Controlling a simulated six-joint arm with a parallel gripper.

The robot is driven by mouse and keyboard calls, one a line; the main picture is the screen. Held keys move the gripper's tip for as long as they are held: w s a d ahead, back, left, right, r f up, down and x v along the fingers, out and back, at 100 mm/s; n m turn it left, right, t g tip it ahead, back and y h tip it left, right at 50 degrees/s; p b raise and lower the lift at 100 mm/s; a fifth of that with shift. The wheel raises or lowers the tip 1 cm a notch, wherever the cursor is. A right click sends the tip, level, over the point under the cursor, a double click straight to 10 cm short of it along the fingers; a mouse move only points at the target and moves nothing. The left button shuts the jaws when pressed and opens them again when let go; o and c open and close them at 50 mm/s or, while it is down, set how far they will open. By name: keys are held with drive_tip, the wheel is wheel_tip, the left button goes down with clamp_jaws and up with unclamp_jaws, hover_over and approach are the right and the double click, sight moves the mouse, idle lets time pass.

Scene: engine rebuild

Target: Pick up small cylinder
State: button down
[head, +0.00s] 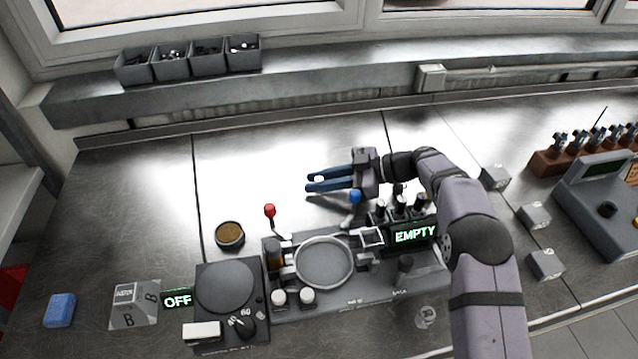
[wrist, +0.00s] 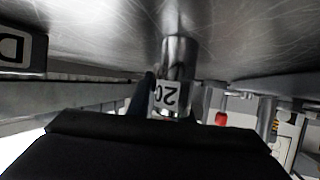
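A small metallic cylinder (wrist: 178,58) shows in the wrist view, with a white label (wrist: 165,97) reading "20" that appears upside down; part of the shine above it may be reflection. In the head view, a small pale top, probably this cylinder (head: 319,178), shows between the blue fingers of my gripper (head: 318,180). The gripper is low over the bench and points left. One dark finger (wrist: 141,98) lies close beside the label in the wrist view; the other is not clear there. I cannot tell whether the fingers touch the cylinder.
A machine (head: 360,291) with a round plate, a red-knobbed lever (head: 269,211) and an "EMPTY" display (head: 415,233) stands in front of the gripper. A brown-filled cup (head: 229,234) is to the left. Grey blocks (head: 534,215) lie right of my arm. The bench behind the gripper is clear.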

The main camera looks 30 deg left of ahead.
drive_tip(key=shift+r, duration=0.2)
wheel_tip(320, 180, up, 10)
drive_tip(key=b, duration=0.2)
drive_tip(key=shift+f+b, duration=0.15)
drive_tip(key=shift+b, duration=0.2)
wheel_tip(320, 180, up, 8)
drive_tip(key=p, duration=0.8)
hover_over(319, 179)
drive_tip(key=shift+f, duration=0.25)
drive_tip(key=shift+f+b, duration=0.1)
drive_tip(key=shift+b, duration=0.25)
wheel_tip(319, 179, down, 7)
drive_tip(key=b, duration=0.7)
drive_tip(key=shift+f, duration=0.2)
